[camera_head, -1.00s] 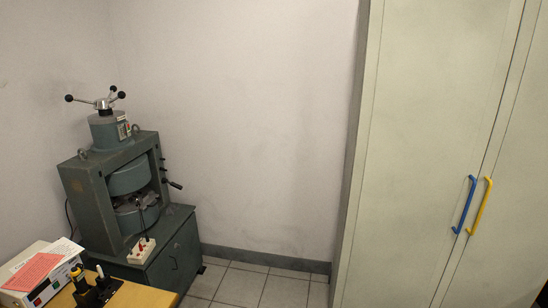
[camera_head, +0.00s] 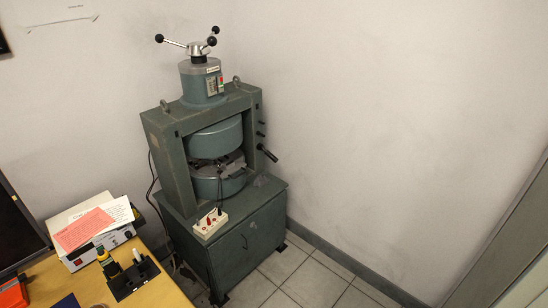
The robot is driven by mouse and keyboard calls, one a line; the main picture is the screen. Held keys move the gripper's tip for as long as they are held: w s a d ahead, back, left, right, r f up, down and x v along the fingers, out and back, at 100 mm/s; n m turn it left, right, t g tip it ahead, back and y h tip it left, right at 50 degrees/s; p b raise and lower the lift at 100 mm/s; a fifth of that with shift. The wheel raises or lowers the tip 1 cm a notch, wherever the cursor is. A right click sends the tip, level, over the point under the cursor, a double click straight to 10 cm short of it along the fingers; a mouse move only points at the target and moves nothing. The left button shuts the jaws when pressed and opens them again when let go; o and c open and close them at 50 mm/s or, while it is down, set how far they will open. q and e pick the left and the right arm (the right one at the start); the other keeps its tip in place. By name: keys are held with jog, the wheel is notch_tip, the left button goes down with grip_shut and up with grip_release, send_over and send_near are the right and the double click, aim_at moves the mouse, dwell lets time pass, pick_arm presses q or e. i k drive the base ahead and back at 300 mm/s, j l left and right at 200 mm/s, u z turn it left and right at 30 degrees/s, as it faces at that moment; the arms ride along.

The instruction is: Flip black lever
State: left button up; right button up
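A green-grey magnet machine (camera_head: 167,150) stands in the corner on a matching cabinet (camera_head: 240,246). A black lever (camera_head: 267,152) sticks out from the right side of its frame, pointing right and slightly down. Two smaller dark knobs (camera_head: 261,128) sit above it on the same side. On top is a three-armed handle (camera_head: 197,47) with black ball ends. Neither of my grippers is in view.
A wooden table (camera_head: 150,292) at the lower left carries a white instrument box (camera_head: 85,258) with papers and a black holder (camera_head: 133,277). A white socket strip (camera_head: 210,224) sits on the cabinet. The tiled floor (camera_head: 300,275) to the right is clear.

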aim_at(272, 156)
jog(key=i+l+u, duration=0.1)
jog(key=l+u, duration=0.15)
jog(key=u, duration=0.3)
jog(key=i+l+u, duration=0.1)
jog(key=u, duration=0.35)
jog(key=l+u, duration=0.25)
jog(key=u, duration=0.2)
jog(key=i+l+u, duration=0.1)
jog(key=l+u, duration=0.2)
jog(key=u, duration=0.15)
jog(key=i+l+u, duration=0.1)
jog(key=l+u, duration=0.2)
jog(key=u, duration=0.2)
jog(key=l+u, duration=0.3)
jog(key=u, duration=0.15)
jog(key=l, duration=0.55)
jog(key=i+l+z, duration=0.1)
jog(key=l, duration=0.45)
jog(key=l+z, duration=0.15)
jog(key=z, duration=0.3)
jog(key=l+z, duration=0.1)
jog(key=z, duration=0.4)
jog(key=i+z, duration=0.15)
jog(key=z, duration=0.3)
jog(key=l+z, duration=0.1)
jog(key=z, duration=0.4)
jog(key=i+z, duration=0.15)
jog(key=z, duration=0.3)
